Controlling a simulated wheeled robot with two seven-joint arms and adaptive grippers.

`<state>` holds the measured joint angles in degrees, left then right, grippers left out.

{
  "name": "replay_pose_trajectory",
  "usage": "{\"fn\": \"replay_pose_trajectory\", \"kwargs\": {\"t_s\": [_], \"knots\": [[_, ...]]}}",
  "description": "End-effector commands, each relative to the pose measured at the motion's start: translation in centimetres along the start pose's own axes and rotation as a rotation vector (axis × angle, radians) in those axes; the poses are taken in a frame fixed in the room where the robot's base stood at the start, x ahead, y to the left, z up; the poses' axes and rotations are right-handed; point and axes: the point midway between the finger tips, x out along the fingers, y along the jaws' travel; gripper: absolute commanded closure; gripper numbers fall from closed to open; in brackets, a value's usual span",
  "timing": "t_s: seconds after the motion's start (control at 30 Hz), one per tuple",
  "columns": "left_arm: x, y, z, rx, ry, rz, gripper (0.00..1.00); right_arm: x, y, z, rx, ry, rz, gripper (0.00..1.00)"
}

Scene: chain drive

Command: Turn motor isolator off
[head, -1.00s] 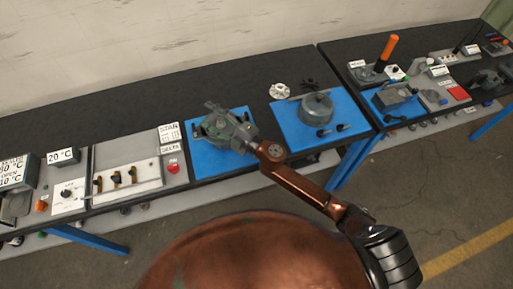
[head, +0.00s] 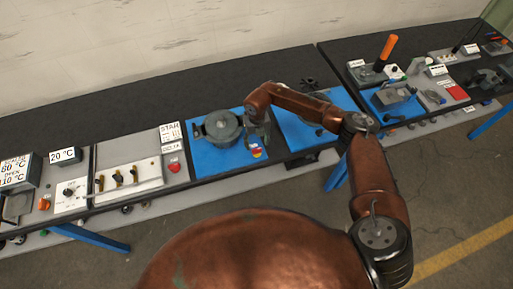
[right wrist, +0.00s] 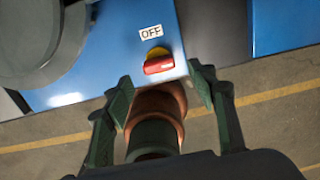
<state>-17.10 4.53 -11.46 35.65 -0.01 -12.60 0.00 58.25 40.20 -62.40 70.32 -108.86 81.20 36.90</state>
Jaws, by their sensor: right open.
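The motor isolator is a red handle on a yellow base at the front corner of a blue board. It shows in the head view (head: 256,152) and close up in the right wrist view (right wrist: 158,63). The red handle lies nearly crosswise there, slightly tilted. My right gripper (right wrist: 160,77) is open, its fingertips on either side of the handle's near end; I cannot tell whether they touch it. In the head view the right gripper (head: 260,132) hangs beside the isolator. My left gripper is not in view.
A round grey motor housing (head: 220,126) stands on the same blue board, left of the isolator. A second blue board (head: 298,134) lies to the right, partly behind my arm. A panel with several switches (head: 127,180) and a red button (head: 174,166) are farther left.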

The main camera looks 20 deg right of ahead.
Motion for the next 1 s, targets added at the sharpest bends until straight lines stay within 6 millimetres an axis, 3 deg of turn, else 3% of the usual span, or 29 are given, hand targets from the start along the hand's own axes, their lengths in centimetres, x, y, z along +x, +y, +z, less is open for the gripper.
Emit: {"fn": "replay_pose_trajectory", "kwargs": {"t_s": [0.3,0.67,1.0], "knots": [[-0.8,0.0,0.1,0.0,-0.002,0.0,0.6,4.2,0.1,0.0,0.001,0.0,0.004,0.48],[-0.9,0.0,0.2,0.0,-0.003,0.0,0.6,5.0,0.1,0.0,-0.001,-0.002,0.004,0.48],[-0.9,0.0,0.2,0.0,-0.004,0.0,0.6,4.9,0.1,0.0,-0.001,-0.002,0.005,0.7]]}}
